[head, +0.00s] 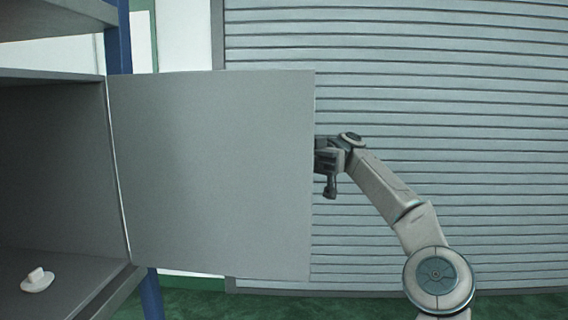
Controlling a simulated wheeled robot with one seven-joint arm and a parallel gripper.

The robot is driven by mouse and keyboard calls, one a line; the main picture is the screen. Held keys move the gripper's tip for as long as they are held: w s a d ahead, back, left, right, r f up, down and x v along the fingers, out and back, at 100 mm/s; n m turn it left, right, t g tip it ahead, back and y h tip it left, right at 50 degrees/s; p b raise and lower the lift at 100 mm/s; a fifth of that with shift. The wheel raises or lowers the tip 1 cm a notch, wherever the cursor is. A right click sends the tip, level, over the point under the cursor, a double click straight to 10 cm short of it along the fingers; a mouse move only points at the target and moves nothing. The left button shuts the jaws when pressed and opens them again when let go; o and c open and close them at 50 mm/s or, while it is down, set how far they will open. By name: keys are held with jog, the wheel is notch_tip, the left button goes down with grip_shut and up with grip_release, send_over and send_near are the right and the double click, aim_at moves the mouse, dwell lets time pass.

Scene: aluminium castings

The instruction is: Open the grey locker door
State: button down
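The grey locker door (212,175) stands swung wide open, its flat face towards me. It hangs from the right side of the locker (52,165), whose inside shows at the left. My gripper (322,165) is at the door's right, free edge, about halfway up. The fingertips are partly hidden behind the door edge, so I cannot tell whether they are open or shut, or whether they touch the door. No handle shows on this face of the door.
A small white object (37,280) lies on the locker's floor. A blue post (119,45) stands at the locker's right side. A ribbed grey shutter (480,110) fills the background. Green floor (525,306) shows at the bottom right.

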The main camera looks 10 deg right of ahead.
jog(key=shift+r, duration=0.1)
dwell(0.3)
jog(key=c, duration=1.6)
grip_release()
jog(key=shift+a, duration=0.15)
jog(key=shift+c, duration=0.2)
jog(key=shift+w+d+p, duration=0.15)
jog(key=shift+d+p, duration=0.05)
jog(key=shift+p, duration=0.1)
